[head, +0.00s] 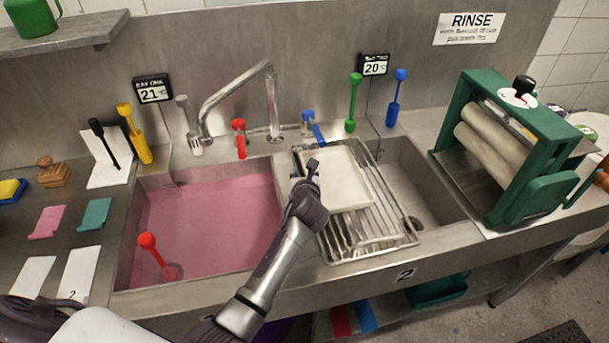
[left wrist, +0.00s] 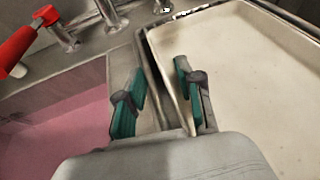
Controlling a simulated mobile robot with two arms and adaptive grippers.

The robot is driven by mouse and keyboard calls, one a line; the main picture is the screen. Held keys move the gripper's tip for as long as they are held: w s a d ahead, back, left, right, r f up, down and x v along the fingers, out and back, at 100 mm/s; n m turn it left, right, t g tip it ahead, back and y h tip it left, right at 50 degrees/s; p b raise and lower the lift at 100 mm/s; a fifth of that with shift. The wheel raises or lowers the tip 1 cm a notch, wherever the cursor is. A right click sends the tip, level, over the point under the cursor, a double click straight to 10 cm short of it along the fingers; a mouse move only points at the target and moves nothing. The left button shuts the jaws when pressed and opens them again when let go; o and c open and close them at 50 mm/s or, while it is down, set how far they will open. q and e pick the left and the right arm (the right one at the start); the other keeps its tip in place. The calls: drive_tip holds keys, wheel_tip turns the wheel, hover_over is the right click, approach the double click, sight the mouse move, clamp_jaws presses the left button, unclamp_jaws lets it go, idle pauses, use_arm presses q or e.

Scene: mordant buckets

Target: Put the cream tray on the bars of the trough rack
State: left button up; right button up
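The cream tray (head: 345,180) is a shallow rectangular pan. It appears to lie on the bars of the trough rack (head: 368,232), towards the rack's back half; bare bars show in front and to the right. My left gripper (head: 312,172) is at the tray's left edge. In the left wrist view, the gripper (left wrist: 158,98) is open, with one teal-padded finger outside the tray's left rim and the other on the inner side. The rim of the tray (left wrist: 250,70) runs between them, with a gap to the outer finger. My right gripper is not in view.
A pink-filled basin (head: 210,220) is left of the rack, with a red-handled tool (head: 150,245). A bare basin (head: 425,195) lies to the right. The tap (head: 235,90) and red (head: 239,135) and blue valve handles (head: 315,128) stand behind. A green wringer (head: 535,140) is at right.

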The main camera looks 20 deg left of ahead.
use_arm(q)
drive_tip(key=shift+r, duration=0.2)
drive_tip(key=v, duration=1.2)
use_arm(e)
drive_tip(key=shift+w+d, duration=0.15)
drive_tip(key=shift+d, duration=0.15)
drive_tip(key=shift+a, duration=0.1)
